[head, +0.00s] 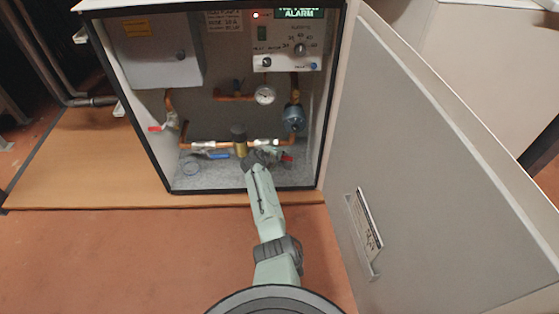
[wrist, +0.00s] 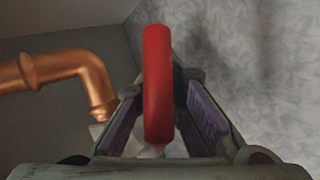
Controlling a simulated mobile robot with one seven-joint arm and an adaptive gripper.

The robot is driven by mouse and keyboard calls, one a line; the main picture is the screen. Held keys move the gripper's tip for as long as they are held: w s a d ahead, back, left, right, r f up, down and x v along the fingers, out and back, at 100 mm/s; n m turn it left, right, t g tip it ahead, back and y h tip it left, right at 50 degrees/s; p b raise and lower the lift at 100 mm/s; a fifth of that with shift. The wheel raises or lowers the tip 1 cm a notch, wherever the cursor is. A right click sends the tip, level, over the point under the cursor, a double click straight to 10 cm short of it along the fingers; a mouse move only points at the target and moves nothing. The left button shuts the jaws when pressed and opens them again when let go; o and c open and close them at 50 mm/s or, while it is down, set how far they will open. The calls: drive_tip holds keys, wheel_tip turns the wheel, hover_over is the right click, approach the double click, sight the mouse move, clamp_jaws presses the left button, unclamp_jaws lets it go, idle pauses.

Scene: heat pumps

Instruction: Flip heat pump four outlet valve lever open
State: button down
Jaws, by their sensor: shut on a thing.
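A red valve lever (wrist: 157,85) stands upright in the middle of the wrist view, between the two fingers of my gripper (wrist: 158,115). The fingers have purple inner pads and close on the lever's lower part. In the head view my gripper (head: 275,160) reaches into the open cabinet, low on the right of the pipe run. The red lever (head: 287,158) shows there at its tip, partly hidden. A blue lever (head: 218,155) lies on the same lower pipe to the left. Which lever carries which pump's label I cannot tell.
Another red lever (head: 157,128) sits on the left pipe. A gauge (head: 265,95), a blue pump (head: 294,118) and a control panel (head: 290,42) are above. The open door (head: 430,150) bounds the right side. A copper pipe (wrist: 70,68) is left of the fingers.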

drive_tip(key=shift+s+d+r+n+h+b, duration=0.1)
drive_tip(key=shift+d+r+n+h+b, duration=0.15)
drive_tip(key=shift+h, duration=0.3)
drive_tip(key=shift+d+r+n+h+b, duration=0.1)
drive_tip(key=shift+r+n+h+b, duration=0.25)
drive_tip(key=shift+h, duration=0.2)
drive_tip(key=c, duration=1.8)
unclamp_jaws()
drive_tip(key=shift+r, duration=0.1)
